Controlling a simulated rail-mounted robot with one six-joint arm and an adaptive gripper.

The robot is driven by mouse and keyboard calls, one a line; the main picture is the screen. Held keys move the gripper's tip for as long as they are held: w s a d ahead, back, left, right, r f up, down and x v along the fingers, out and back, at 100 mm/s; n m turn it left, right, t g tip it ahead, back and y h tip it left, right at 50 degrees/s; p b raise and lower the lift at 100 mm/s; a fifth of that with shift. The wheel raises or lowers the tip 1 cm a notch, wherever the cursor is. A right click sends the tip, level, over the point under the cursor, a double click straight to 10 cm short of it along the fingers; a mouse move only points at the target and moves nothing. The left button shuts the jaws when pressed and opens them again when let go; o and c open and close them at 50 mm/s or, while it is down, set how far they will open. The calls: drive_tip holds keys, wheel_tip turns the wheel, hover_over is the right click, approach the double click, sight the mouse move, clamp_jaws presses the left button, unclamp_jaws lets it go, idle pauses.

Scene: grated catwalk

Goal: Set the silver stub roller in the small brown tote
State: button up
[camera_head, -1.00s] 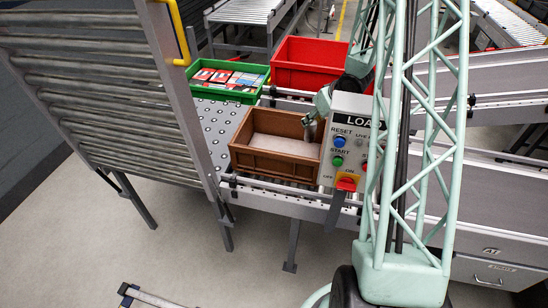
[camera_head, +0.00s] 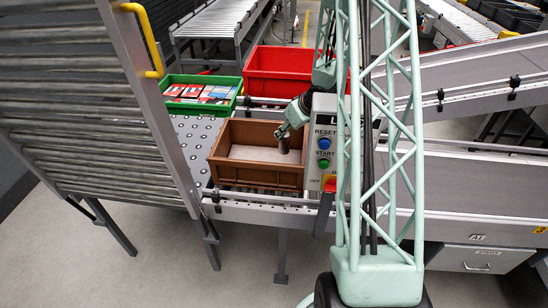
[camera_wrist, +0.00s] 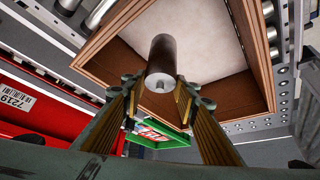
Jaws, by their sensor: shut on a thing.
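The small brown tote (camera_head: 258,176) stands on the roller conveyor in the head view, with a pale bare floor inside. Its rim and walls also show in the wrist view (camera_wrist: 262,60). My gripper (camera_head: 283,134) is over the right part of the tote. In the wrist view my gripper (camera_wrist: 160,92) is shut on the silver stub roller (camera_wrist: 162,60), a dark grey cylinder with a lighter end. The roller also shows in the head view (camera_head: 284,146), small and below the fingers. Whether it touches the tote floor I cannot tell.
A green tote (camera_head: 203,88) with several boxes and a red tote (camera_head: 283,75) stand behind the brown tote. A control box (camera_head: 325,150) with buttons stands just right of it. A roller gate with a yellow handle (camera_head: 140,38) is at left.

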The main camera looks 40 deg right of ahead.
sight(285, 148)
drive_tip(key=shift+f+b, duration=0.7)
drive_tip(key=shift+f, duration=2.1)
drive_tip(key=shift+f+b, duration=0.45)
drive_tip(key=shift+f, duration=1.4)
drive_tip(key=shift+f, duration=0.2)
drive_tip(key=o, duration=1.2)
drive_tip(key=shift+c, duration=0.2)
drive_tip(key=shift+r, duration=0.15)
drive_tip(key=shift+s+r, duration=0.3)
drive_tip(key=shift+r, duration=0.3)
drive_tip(key=p+v, duration=0.2)
drive_tip(key=v, duration=0.8)
drive_tip(key=shift+s+r, duration=0.2)
drive_tip(key=shift+r, duration=0.05)
